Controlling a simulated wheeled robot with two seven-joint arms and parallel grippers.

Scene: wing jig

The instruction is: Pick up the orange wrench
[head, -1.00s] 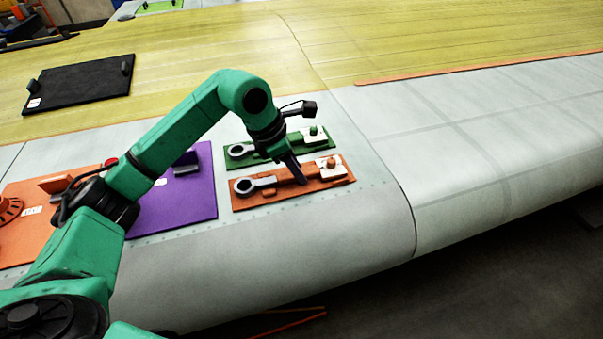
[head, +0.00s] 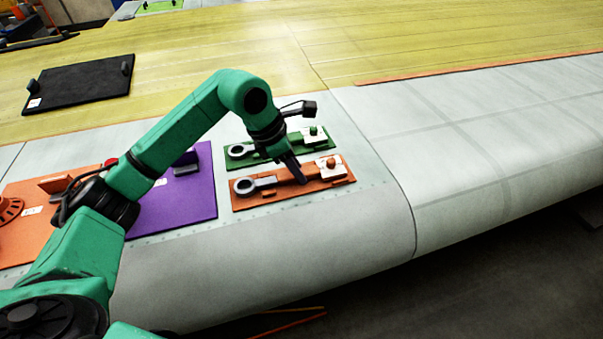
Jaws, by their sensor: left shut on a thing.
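The orange wrench (head: 263,184) has a grey ring end at its left and lies along an orange holder board (head: 243,204) on the wing surface. My left gripper (head: 301,178) reaches down from above to the middle of the wrench's handle and is shut on it. The fingers hide part of the handle. The wrench still appears to lie at the level of its board; I see no clear gap under it. My right gripper is not in view.
A green board (head: 236,161) with a similar wrench (head: 242,149) lies just behind. A purple board (head: 200,213) and another orange board (head: 20,240) lie to the left. A black panel (head: 85,86) is further back. The wing surface at right is clear.

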